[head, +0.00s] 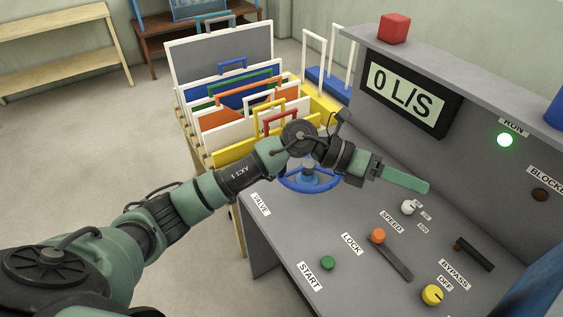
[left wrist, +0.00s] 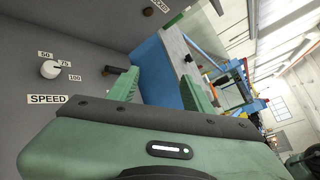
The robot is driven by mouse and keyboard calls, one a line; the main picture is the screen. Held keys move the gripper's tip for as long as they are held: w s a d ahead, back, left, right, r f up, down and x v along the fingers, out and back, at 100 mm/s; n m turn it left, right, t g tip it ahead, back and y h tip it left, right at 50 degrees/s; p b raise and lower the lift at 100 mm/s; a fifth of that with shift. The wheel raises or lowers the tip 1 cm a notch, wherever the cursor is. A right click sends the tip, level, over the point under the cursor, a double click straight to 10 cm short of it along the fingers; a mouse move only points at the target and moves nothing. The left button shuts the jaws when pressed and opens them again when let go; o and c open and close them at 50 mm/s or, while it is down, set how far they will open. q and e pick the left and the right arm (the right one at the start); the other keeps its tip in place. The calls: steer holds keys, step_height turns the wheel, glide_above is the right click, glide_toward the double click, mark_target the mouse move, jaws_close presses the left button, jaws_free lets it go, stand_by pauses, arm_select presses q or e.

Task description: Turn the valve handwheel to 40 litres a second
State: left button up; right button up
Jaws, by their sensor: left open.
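The blue valve handwheel (head: 296,185) lies flat on the grey desk near the VALVE label (head: 260,204), partly hidden behind my left wrist. The display (head: 403,93) reads 0 L/S. My left gripper (head: 404,179) is to the right of the wheel, above the desk and apart from the wheel, its fingers pointing right. The left wrist view shows its two green fingers (left wrist: 163,85) spread with nothing between them. The wheel is not in that view. My right gripper is not in view.
The desk also carries a white SPEED knob (head: 407,207), an orange-knobbed lever (head: 378,236) by LOCK, a green START button (head: 327,262), a dark BYPASS handle (head: 474,254) and a yellow knob (head: 432,294). The RUN lamp (head: 504,140) glows green. A rack of coloured boards (head: 225,155) stands behind the wheel.

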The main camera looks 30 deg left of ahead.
arm_select(q)
steer(key=w+a+f+m+g+y, duration=0.1)
steer(key=w+a+f+y, duration=0.2)
steer(key=a, duration=0.4)
steer(key=w+a+f+m+g+y, duration=0.1)
steer(key=a+f+y, duration=0.3)
steer(key=a+y, duration=0.25)
steer(key=a+r+y, duration=0.1)
steer(key=a, duration=0.4)
steer(key=a+y, duration=0.2)
steer(key=a, duration=0.3)
steer(key=a+r+g+y, duration=0.1)
steer(key=a+y, duration=0.1)
steer(key=a, duration=0.3)
steer(key=shift+a+r+n, duration=0.35)
steer(key=shift+n, duration=0.05)
steer(key=shift+s+a+y, duration=0.1)
steer(key=shift+a+y, duration=0.15)
steer(key=shift+a, duration=0.15)
step_height(320, 180, down, 7)
steer(key=p, duration=0.2)
steer(key=shift+r+p, duration=0.15)
steer(key=shift+p, duration=0.15)
steer(key=shift+f, duration=0.5)
jaws_close()
steer(key=shift+r, duration=0.1)
